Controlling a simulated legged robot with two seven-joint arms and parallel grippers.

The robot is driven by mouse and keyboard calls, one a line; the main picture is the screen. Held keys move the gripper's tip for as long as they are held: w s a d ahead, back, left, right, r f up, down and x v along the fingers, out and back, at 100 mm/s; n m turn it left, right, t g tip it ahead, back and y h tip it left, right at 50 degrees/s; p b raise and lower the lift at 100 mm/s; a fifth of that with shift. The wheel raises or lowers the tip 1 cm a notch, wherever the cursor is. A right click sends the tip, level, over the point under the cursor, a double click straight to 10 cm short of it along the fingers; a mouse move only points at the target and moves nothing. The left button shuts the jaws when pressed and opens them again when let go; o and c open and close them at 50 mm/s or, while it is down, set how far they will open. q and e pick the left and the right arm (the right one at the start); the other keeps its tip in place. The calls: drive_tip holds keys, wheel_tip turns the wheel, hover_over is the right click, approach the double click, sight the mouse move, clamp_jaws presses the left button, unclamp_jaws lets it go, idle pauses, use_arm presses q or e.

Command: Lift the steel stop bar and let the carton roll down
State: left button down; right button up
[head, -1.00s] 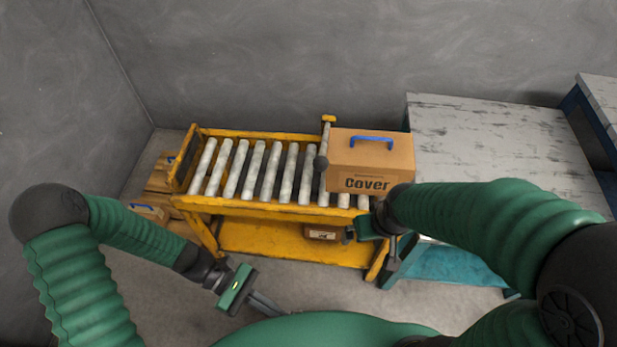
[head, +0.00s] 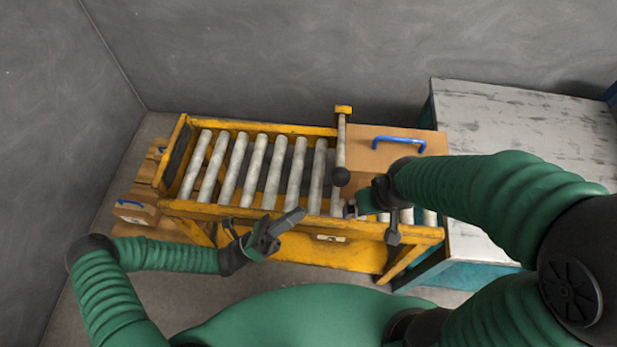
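The brown carton (head: 365,153) with a blue handle (head: 399,142) sits just right of the bar, on the right end of the roller conveyor (head: 270,210). My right arm hides its front. My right gripper (head: 372,222) is just below and right of the knob, fingers apart, with no visible contact. My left gripper (head: 262,222) is over the conveyor's near rail, left of the knob, fingers apart and apparently empty.
A worn white-topped bench (head: 520,120) adjoins the conveyor's right end. A smaller carton (head: 136,210) with a blue handle is at the lower left, beside wooden boards. The rollers left of the bar are clear. Grey walls close off the back and left.

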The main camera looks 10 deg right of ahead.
drive_tip(key=shift+s+d, duration=0.1)
drive_tip(key=shift+s, duration=0.05)
use_arm(q)
drive_tip(key=w+a+r+x, duration=0.1)
drive_tip(key=x, duration=1.1)
drive_tip(key=shift+r, duration=0.45)
use_arm(e)
drive_tip(key=shift+f, duration=0.1)
use_arm(q)
drive_tip(key=shift+w+a, duration=0.1)
drive_tip(key=shift+a, duration=0.05)
